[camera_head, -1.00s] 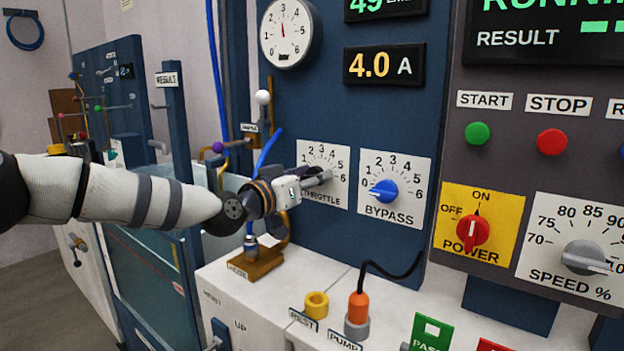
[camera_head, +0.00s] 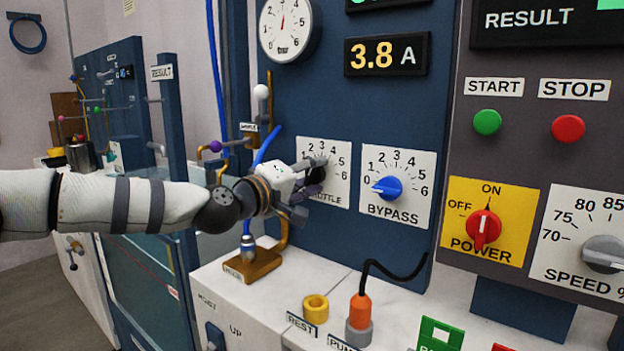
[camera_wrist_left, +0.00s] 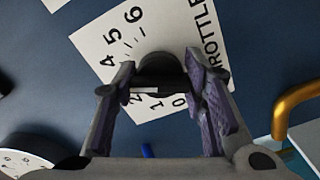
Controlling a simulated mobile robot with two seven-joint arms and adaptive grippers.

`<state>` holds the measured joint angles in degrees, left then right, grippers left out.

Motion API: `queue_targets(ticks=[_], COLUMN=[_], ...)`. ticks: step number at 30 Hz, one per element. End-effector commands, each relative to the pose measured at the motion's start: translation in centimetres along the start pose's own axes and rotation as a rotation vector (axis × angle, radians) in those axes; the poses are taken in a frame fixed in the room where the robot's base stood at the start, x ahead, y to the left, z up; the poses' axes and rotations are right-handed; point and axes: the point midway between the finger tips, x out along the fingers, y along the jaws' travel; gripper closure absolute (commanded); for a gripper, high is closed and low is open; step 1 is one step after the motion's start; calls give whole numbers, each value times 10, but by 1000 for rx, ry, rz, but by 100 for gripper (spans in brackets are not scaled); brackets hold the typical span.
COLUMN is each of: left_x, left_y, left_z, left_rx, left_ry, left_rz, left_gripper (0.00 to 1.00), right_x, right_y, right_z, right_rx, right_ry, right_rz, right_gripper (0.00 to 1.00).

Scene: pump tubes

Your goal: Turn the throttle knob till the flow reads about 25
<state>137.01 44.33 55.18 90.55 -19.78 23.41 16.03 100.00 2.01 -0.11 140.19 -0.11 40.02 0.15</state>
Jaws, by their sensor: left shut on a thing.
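The throttle knob (camera_wrist_left: 165,72) is black and sits on a white dial plate (camera_head: 338,190) marked from 0 to 6 on the blue panel. My left gripper (camera_head: 314,178) is at this plate. In the left wrist view its two fingers (camera_wrist_left: 162,100) stand on either side of the knob and are shut on it. The gripper hides much of the knob and part of the scale in the head view. The flow display (camera_head: 385,3) is cut off at the top edge, so its number cannot be read. My right gripper is not in view.
The blue bypass knob (camera_head: 387,187) is close to the right of the throttle plate. The ampere display (camera_head: 386,54) reads 3.8. A round gauge (camera_head: 286,27) is above. A blue hose (camera_head: 266,146) and a brass-coloured pipe (camera_head: 283,228) run close to my left wrist.

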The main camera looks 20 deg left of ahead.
Motion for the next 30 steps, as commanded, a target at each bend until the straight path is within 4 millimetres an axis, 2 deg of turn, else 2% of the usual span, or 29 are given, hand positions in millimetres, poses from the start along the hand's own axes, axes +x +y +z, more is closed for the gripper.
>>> queue_targets(ticks=[12, 30], left_x=[0, 0], left_y=[-1, 0], left_z=[2, 1], left_rx=[-219, -265], left_ry=[-3, -4], left_rz=[-2, -1], left_gripper=[89, 89], right_x=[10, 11], right_y=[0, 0], right_z=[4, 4], right_rx=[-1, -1], right_ry=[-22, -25], right_rz=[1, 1], right_gripper=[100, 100])
